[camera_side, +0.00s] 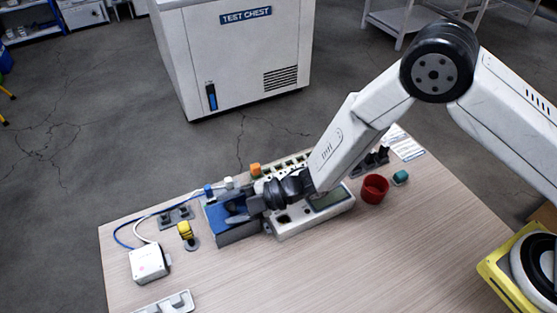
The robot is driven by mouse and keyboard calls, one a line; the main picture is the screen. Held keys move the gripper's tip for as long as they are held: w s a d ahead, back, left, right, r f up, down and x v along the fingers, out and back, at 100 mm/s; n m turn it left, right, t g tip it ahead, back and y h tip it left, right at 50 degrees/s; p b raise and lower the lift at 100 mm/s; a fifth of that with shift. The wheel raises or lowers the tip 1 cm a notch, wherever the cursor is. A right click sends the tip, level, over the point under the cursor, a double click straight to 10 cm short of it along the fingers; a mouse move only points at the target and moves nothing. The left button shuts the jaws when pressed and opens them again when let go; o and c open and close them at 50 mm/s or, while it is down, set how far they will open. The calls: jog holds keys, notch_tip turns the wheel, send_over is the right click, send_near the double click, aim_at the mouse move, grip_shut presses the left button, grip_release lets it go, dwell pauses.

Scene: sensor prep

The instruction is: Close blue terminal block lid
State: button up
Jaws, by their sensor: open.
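The blue terminal block lid (213,221) shows as a blue panel on a grey block (238,234) at the left end of the row of equipment on the table. Part of the lid is hidden behind my gripper, and I cannot tell its exact angle. My gripper (232,208) is open, reaching in from the right with its dark fingers at the lid. I cannot tell whether the fingers touch it.
A white instrument with a screen (328,203) stands right of the block, under my arm. A yellow-topped item (186,231), a white box with cables (149,262) and a red cup (375,188) are nearby.

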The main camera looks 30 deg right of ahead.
jog(key=shift+d, duration=0.1)
jog(key=v, duration=0.7)
jog(key=shift+d+r, duration=0.15)
jog(key=shift+d, duration=0.15)
jog(key=shift+o, duration=0.2)
jog(key=shift+s, duration=0.1)
jog(key=shift+s+d+r, duration=0.1)
jog(key=shift+d, duration=0.35)
jog(key=shift+x, duration=3.95)
grip_shut()
